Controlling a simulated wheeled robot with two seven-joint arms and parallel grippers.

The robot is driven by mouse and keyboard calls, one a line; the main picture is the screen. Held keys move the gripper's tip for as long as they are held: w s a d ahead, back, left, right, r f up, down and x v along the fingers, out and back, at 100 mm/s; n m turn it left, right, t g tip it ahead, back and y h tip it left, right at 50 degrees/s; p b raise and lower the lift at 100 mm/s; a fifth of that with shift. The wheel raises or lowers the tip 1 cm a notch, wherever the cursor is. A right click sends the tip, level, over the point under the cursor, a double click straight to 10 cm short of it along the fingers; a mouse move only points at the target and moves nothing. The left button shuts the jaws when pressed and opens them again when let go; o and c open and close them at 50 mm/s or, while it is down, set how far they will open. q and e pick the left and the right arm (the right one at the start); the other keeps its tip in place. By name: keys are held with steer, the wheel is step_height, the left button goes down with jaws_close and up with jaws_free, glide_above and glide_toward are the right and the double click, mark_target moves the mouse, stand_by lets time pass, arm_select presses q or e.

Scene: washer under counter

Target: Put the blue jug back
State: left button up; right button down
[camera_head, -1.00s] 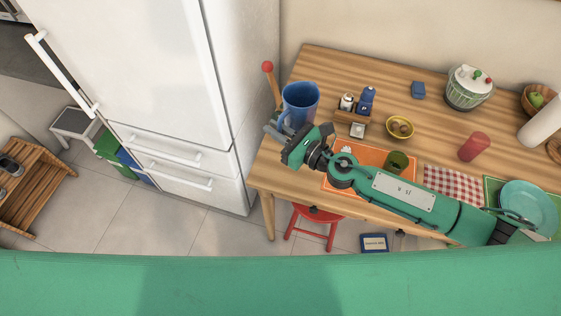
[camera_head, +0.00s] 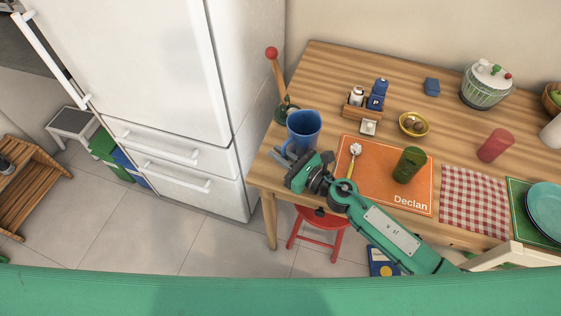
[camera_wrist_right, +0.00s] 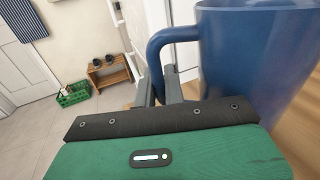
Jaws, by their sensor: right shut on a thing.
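The blue jug (camera_head: 304,131) is upright at the left front corner of the wooden table (camera_head: 340,75). I cannot tell whether its base touches the tabletop. It fills the right side of the right wrist view (camera_wrist_right: 255,50), with its handle towards my fingers. My right gripper (camera_head: 283,156) reaches in from the front and is shut on the jug's handle; its two grey fingers also show in the wrist view (camera_wrist_right: 160,88). My left gripper is not in view.
A red-knobbed stick (camera_head: 272,55) in a dark holder stands behind the jug. A wooden caddy (camera_head: 362,111) with containers is to the right. An orange placemat (camera_head: 370,180) holds a green cup (camera_head: 409,165). The fridge (camera_head: 170,70) stands left; a red stool (camera_head: 318,224) is below.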

steer(key=shift+f, duration=0.75)
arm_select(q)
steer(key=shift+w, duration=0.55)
arm_select(e)
steer(key=shift+f, duration=0.1)
arm_select(q)
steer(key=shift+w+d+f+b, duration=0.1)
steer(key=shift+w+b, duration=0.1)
steer(key=shift+b, duration=0.15)
arm_select(e)
steer(key=shift+f, duration=0.1)
steer(key=c, duration=1.5)
jaws_free()
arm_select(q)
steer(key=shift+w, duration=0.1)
